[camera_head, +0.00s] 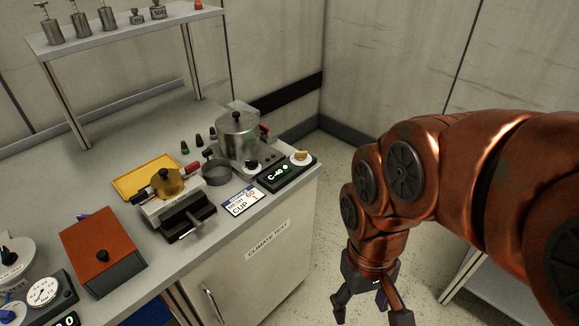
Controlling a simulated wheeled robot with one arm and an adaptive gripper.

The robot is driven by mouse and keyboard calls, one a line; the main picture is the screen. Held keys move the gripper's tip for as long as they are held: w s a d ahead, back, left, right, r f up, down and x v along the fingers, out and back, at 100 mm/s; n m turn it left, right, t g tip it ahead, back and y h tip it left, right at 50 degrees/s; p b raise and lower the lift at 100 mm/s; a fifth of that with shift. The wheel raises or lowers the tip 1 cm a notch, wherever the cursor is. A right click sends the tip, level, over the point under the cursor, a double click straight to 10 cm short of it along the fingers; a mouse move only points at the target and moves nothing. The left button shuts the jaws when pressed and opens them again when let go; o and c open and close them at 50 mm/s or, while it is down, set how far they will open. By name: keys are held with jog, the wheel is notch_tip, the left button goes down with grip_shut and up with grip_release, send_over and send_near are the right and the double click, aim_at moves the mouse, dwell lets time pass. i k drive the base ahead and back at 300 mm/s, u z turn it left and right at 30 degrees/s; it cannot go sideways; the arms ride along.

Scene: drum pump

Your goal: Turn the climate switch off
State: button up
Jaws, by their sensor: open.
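A black control box with a lit green display (279,174) sits at the right end of the counter, above the label "CLIMATE TEST". A yellow knob on a white dial (300,156) is on the box's right side, and a small black knob (252,165) is on its left. I cannot tell which of these is the climate switch, nor read its position clearly. My gripper (371,312) hangs pointing down, open and empty, over the floor right of the cabinet. It is apart from the box, lower right of it in the picture.
A metal pot (238,138) stands behind the box. A clamp device with a yellow top (168,186), a grey cup (216,172) and a card (242,202) are to its left. The cabinet (250,275) has a handle. Open floor lies right of the counter.

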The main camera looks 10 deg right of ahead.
aim_at(300, 154)
jog(key=k, duration=1.15)
jog(key=u, duration=0.95)
jog(key=i, duration=1.5)
jog(key=z, duration=0.45)
